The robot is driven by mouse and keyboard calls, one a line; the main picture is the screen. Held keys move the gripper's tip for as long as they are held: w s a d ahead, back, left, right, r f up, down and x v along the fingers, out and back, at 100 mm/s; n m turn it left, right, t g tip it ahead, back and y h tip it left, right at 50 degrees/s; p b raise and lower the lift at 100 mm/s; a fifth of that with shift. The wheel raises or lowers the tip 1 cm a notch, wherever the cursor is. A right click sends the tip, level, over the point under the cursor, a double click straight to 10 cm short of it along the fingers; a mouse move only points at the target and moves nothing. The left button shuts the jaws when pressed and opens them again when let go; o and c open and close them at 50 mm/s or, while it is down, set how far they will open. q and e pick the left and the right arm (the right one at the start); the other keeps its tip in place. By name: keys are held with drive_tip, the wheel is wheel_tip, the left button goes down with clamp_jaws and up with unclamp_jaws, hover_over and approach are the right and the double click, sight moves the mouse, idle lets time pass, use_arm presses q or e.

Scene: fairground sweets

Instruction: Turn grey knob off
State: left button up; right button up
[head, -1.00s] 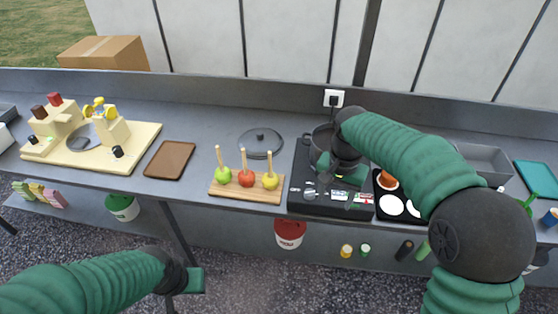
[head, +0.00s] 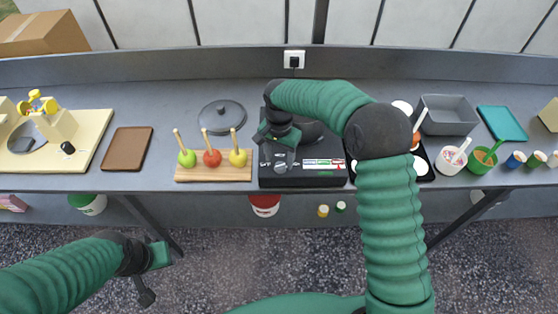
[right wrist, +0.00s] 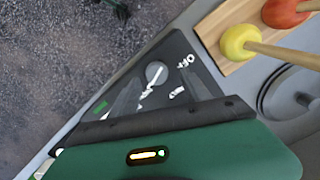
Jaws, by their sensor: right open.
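The grey knob (right wrist: 155,73) is a small round dial on the black cooker's front panel in the right wrist view, beside the white OFF lettering (right wrist: 186,61). In the head view I cannot make it out clearly under my gripper. My right gripper (head: 279,152) is above the left front of the black cooker (head: 310,181). In the right wrist view its dark fingers (right wrist: 163,92) are open and empty, spread on either side of the knob; I cannot tell whether they touch it. My left gripper (head: 160,256) hangs over the floor in front of the counter, its fingers unclear.
A dark pot (head: 311,130) stands on the cooker, partly behind my right arm. Left of it are a board (head: 215,180) with apples on sticks and a lid (head: 221,115). A dark tray (head: 423,166) and tubs stand right. The counter's front edge is close.

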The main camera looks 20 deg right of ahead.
drive_tip(key=shift+s+d+f, duration=0.1)
drive_tip(key=shift+s+f, duration=0.1)
drive_tip(key=shift+f, duration=0.3)
drive_tip(key=shift+s+d+f, duration=0.1)
drive_tip(key=shift+s+f, duration=0.05)
drive_tip(key=shift+f, duration=0.35)
drive_tip(key=shift+w+a+f, duration=0.1)
drive_tip(key=shift+w, duration=0.05)
drive_tip(key=shift+a, duration=0.1)
drive_tip(key=c, duration=0.4)
clamp_jaws()
